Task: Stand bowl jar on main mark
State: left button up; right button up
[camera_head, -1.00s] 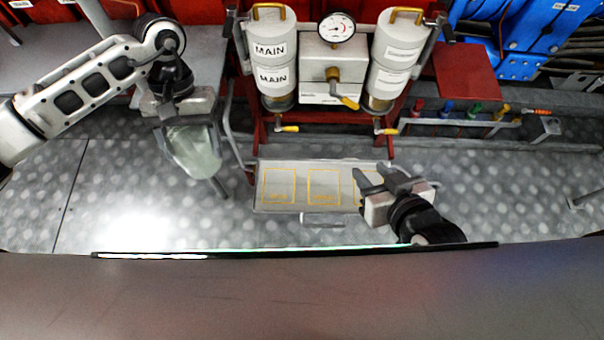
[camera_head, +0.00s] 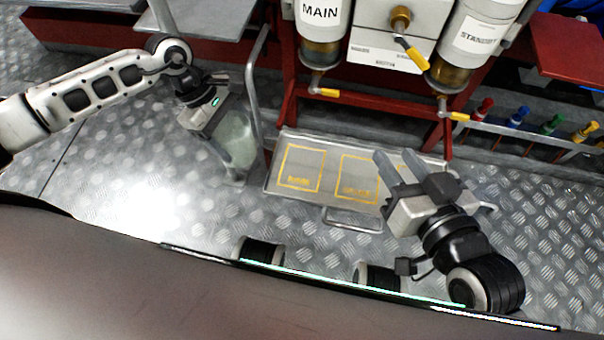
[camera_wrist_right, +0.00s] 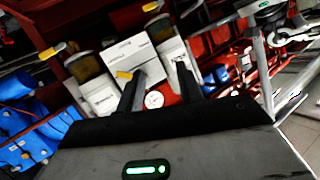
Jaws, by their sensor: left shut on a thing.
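The bowl jar (camera_head: 236,138) is a pale, greenish see-through vessel at the left of the head view, beside the tray's left end. My left gripper (camera_head: 214,116) is shut on it and holds it tilted. The jar's lower end is near the frame leg, and I cannot tell its height above the floor. The grey tray (camera_head: 331,212) has yellow outlined squares. The left square (camera_head: 303,166) and the middle square (camera_head: 359,178) are bare; their lettering is too blurred to read surely. My right gripper (camera_head: 398,160) is open and empty over the tray's right part, hiding most of another square.
Behind the tray stands a red frame (camera_head: 360,110) with the MAIN canister (camera_head: 322,30), the STANDBY canister (camera_head: 474,45) and yellow-handled taps (camera_head: 322,91). A grey upright tube (camera_head: 252,90) stands close to the jar. A rack with coloured handles (camera_head: 516,117) is at right.

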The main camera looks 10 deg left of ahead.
pick_arm(q)
jog(key=w+d+f+b, duration=0.2)
jog(key=d+f, duration=0.2)
jog(key=w+d+f+b, duration=0.2)
jog(key=d+f, duration=0.2)
jog(key=w+d+f+b, duration=0.2)
jog(key=d+f+b, duration=0.1)
jog(key=d+f, duration=0.1)
jog(key=shift+w+d+f, duration=0.15)
jog(key=shift+d+f, duration=0.15)
jog(key=shift+f, duration=0.35)
pick_arm(e)
jog(key=r+y, duration=0.1)
jog(key=a+r+m+t+y, duration=0.1)
jog(key=w+t, duration=0.1)
jog(key=shift+a+r+m+y, duration=0.25)
jog(key=shift+r+m+y, duration=0.05)
jog(key=shift+r+y, duration=0.1)
pick_arm(q)
jog(key=o, duration=1.1)
pick_arm(e)
jog(key=shift+w+r+t, duration=0.15)
jog(key=shift+r+t, duration=0.05)
jog(key=shift+t, duration=0.1)
